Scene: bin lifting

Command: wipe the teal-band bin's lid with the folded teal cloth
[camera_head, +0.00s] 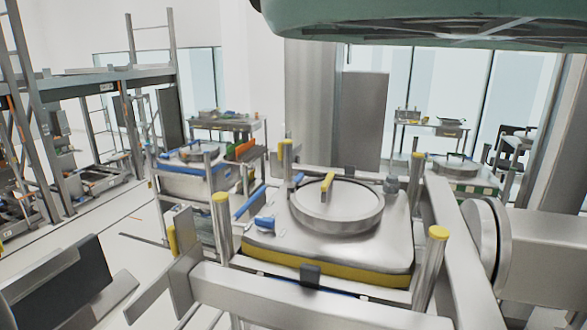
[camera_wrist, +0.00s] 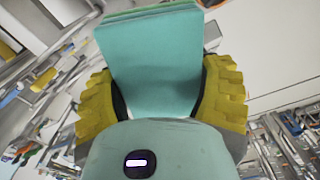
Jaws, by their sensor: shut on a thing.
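My gripper (camera_wrist: 160,90) is shut on the folded teal cloth (camera_wrist: 152,50) in the wrist view, with a ridged yellow finger on each side of it. The cloth is a thick, flat stack with its layered edge at the top of the picture. I cannot make out my gripper or the cloth in the head view. The nearest bin there has a yellow band (camera_head: 330,274) and a round metal lid (camera_head: 337,222) with a yellow handle. A bin at the back right (camera_head: 457,167) shows a green band; I cannot tell whether it is the teal-band bin.
Yellow-capped posts (camera_head: 432,262) and metal rails (camera_head: 300,300) surround the near bin. A blue-banded bin (camera_head: 200,182) stands back left. Metal racks (camera_head: 95,85) fill the far left. Side tables (camera_head: 228,124) stand by the windows. Open floor (camera_head: 100,235) shows at left.

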